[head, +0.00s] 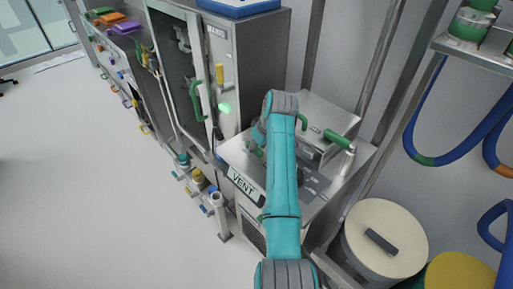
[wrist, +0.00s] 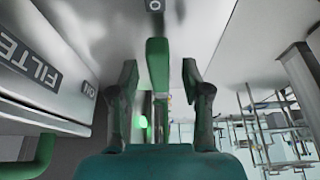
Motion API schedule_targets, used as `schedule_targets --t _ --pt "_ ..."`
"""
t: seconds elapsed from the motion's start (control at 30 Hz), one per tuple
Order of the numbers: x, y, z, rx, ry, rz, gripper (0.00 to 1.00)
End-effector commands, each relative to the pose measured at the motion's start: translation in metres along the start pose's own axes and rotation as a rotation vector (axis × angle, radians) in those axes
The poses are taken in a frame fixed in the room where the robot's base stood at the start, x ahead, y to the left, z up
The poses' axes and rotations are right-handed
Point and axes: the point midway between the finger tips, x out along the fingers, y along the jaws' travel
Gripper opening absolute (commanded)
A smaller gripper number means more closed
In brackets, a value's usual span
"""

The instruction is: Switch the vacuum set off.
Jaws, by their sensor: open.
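The vacuum set, as I take it, is a grey metal unit (head: 233,150) with a "VENT" label on its front edge. A box with a green handle (head: 341,140) stands on its top. My gripper (wrist: 158,75) is open in the wrist view. A green lever (wrist: 157,60) stands between its two dark fingers, with a gap visible on each side. An "ON" label (wrist: 88,90) is left of it, and an "O" mark (wrist: 154,5) is at the top edge. In the head view my arm mostly hides the gripper and lever.
A box marked "FILTE…" (wrist: 40,70) is close on the left in the wrist view, with a green handle (wrist: 30,155) below. A tall cabinet (head: 255,60) with a green light (head: 226,108) stands behind. A cream-lidded drum (head: 385,235) is at right. The left floor is clear.

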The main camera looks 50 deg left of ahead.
Motion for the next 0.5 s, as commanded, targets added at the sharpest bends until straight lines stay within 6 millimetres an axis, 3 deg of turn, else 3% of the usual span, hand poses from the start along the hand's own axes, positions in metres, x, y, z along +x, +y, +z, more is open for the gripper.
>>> schedule_targets --t 0.5 --pt "-0.092 0.001 0.000 0.001 0.002 0.003 0.48"
